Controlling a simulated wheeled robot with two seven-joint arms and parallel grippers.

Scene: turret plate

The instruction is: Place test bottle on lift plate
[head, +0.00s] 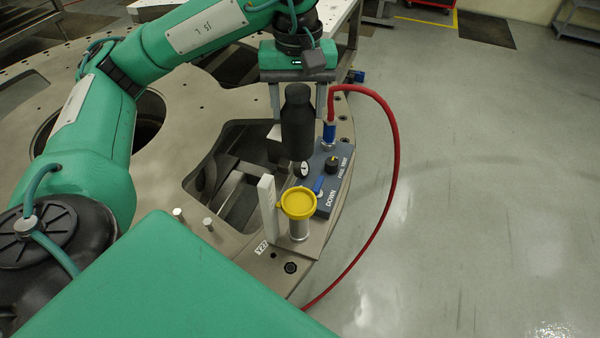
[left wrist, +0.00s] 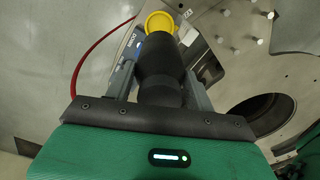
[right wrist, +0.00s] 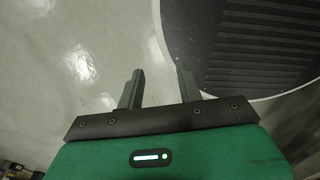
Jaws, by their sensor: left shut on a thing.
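The black test bottle (head: 298,125) is upright in my left gripper (head: 301,110), behind and a little above the round yellow lift plate (head: 298,203) in the head view. The left gripper is shut on the bottle. In the left wrist view the bottle (left wrist: 161,65) sits between the fingers, and part of the yellow plate (left wrist: 160,22) shows past its far end. The lift plate tops a short silver cylinder on the turret's corner and is empty. My right gripper (right wrist: 160,88) shows only in the right wrist view, with its fingers apart and nothing between them.
A blue-grey control box (head: 325,178) with a blue lever, marked DOWN, a black knob and a gauge stands beside the lift plate. A red hose (head: 396,150) arcs to its right. A white upright block (head: 267,205) stands left of the plate. The turret plate (head: 215,110) has large openings.

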